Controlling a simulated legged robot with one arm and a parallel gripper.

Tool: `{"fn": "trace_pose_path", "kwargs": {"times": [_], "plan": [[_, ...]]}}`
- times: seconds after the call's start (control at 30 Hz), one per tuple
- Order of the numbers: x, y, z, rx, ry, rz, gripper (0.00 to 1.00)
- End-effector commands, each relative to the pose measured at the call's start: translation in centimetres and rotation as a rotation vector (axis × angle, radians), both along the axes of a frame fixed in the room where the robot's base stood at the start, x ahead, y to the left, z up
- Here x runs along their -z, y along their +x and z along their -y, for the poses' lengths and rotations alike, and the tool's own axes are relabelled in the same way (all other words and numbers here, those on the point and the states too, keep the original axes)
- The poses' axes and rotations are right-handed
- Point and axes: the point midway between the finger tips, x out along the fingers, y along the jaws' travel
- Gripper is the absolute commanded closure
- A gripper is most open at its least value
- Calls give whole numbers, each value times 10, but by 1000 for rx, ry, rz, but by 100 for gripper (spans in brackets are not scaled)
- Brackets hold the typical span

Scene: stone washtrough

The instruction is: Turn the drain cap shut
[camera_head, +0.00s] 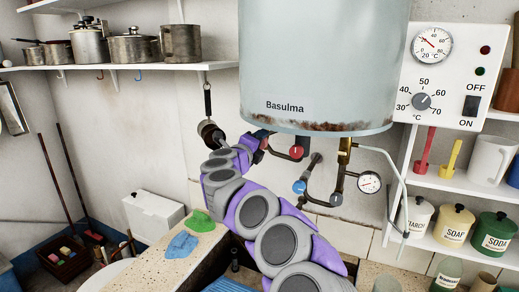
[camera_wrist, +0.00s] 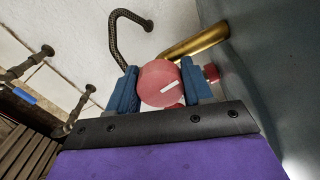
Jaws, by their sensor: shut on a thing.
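The drain cap appears to be the round red cap (camera_wrist: 157,78) with a white stripe in the wrist view. The stripe lies slanted, rising a little to the right. My gripper (camera_wrist: 160,88) is shut on this cap, with one blue finger on each side of it. A brass pipe (camera_wrist: 196,42) lies just behind the cap. In the head view my gripper (camera_head: 260,139) is just under the lower left edge of the boiler (camera_head: 320,65). My arm hides most of the cap there.
A red-knobbed valve (camera_head: 297,151) and a blue-knobbed valve (camera_head: 299,187) are to the right of my gripper. A pressure gauge (camera_head: 369,182) hangs farther right. A ladle (camera_head: 210,131) hangs at the left. In the wrist view a dark hose (camera_wrist: 118,35) curves close above the fingers.

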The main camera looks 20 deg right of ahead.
Motion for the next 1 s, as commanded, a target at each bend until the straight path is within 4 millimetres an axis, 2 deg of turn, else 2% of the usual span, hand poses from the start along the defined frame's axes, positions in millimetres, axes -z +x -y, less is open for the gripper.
{"fn": "trace_pose_path", "kwargs": {"times": [0.33,0.83,0.87,1.0], "plan": [[0,0,-1,-3,82,83,80],[-1,0,-1,-3,93,94,80],[-1,0,-1,-3,93,94,47],[-1,1,-1,-3,93,94,34]]}}
